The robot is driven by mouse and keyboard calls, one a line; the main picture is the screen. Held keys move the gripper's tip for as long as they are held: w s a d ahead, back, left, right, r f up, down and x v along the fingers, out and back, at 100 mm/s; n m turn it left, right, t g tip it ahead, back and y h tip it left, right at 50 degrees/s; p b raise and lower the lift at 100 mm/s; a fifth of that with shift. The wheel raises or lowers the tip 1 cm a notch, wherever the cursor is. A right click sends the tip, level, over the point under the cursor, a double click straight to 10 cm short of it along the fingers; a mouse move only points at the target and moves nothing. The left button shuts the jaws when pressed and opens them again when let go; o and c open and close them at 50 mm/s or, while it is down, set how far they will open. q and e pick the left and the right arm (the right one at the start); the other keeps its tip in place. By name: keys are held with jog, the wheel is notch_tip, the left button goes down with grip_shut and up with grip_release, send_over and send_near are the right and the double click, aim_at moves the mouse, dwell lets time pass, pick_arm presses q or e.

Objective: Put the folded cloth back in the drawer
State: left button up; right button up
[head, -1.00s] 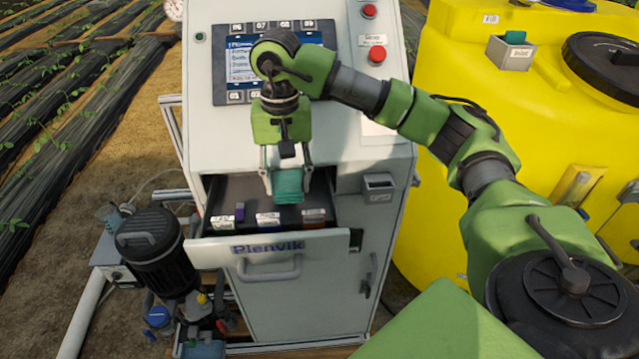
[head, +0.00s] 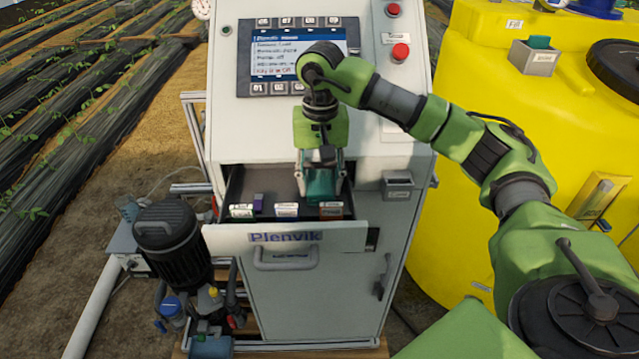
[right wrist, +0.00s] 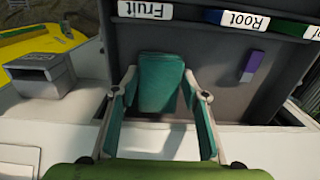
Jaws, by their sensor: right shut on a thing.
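The folded cloth (head: 321,184) is a small teal pad. My right gripper (head: 319,190) is shut on it, with one finger on each side, pointing down into the open drawer (head: 285,238). The cloth is at the right part of the drawer, behind the label dividers. In the right wrist view the cloth (right wrist: 161,82) shows between the fingertips of the right gripper (right wrist: 160,85), over the grey drawer floor. I cannot tell whether it touches the floor. My left gripper is not in view.
A purple block (head: 258,202) stands in the drawer's left part. Labelled blocks, including Fruit (right wrist: 145,10) and Root (right wrist: 243,19), line the drawer's front. A grey holder (head: 397,184) is mounted right of the drawer. The control screen (head: 300,55) is above, the yellow tank (head: 480,110) right.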

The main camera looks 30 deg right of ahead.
aim_at(318, 187)
jog(key=o, duration=1.1)
jog(key=shift+a, duration=0.25)
jog(key=shift+r, duration=0.2)
notch_tip(318, 187, up, 6)
jog(key=shift+w+r+b, duration=0.1)
jog(key=shift+r+b, duration=0.1)
jog(key=shift+b, duration=0.45)
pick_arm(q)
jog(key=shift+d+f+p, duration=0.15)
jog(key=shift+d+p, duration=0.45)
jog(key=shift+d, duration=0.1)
pick_arm(e)
jog(key=shift+r, duration=2.7)
